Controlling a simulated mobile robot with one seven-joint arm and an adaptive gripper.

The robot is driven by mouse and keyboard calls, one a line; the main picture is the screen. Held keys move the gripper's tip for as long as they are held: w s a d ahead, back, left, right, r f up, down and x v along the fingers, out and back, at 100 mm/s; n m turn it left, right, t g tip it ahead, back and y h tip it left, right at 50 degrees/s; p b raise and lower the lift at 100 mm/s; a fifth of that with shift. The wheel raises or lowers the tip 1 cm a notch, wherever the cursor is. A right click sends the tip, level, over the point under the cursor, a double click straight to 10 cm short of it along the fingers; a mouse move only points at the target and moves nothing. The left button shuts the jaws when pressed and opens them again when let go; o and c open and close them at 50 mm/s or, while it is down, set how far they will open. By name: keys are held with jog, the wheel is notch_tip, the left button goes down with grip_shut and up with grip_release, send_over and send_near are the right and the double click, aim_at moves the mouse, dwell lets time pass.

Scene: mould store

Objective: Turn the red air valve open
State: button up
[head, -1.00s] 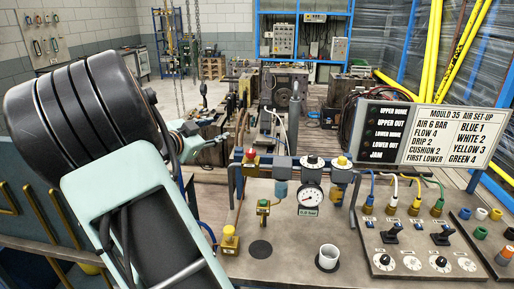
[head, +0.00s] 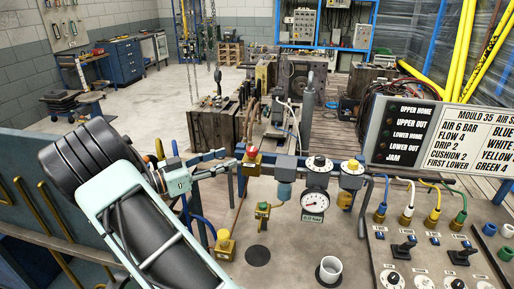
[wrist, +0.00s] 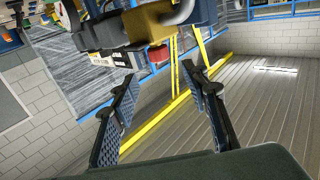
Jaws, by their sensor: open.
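The red air valve (head: 253,152) is a small red knob on a brass-coloured body at the left end of the air line on the bench. My gripper (head: 231,167) is open and points right, with its fingertips just left of the valve. In the wrist view, the two fingers of my gripper (wrist: 161,78) stand apart with nothing between them. A red part (wrist: 158,54), probably the valve, shows just beyond the gap between the tips. I cannot tell whether either finger touches it.
Right of the valve along the line are a pressure gauge (head: 315,203) and a yellow-topped unit (head: 352,175). A yellow block (head: 224,244) and a white cup (head: 329,269) stand on the bench (head: 285,245). A sign board (head: 465,140) stands at the right.

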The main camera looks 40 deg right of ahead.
aim_at(252, 149)
jog(key=d, duration=0.3)
jog(key=d+p, duration=0.1)
jog(key=d, duration=0.3)
jog(key=s+d+p, duration=0.1)
jog(key=d, duration=0.2)
jog(key=shift+d, duration=0.2)
grip_shut()
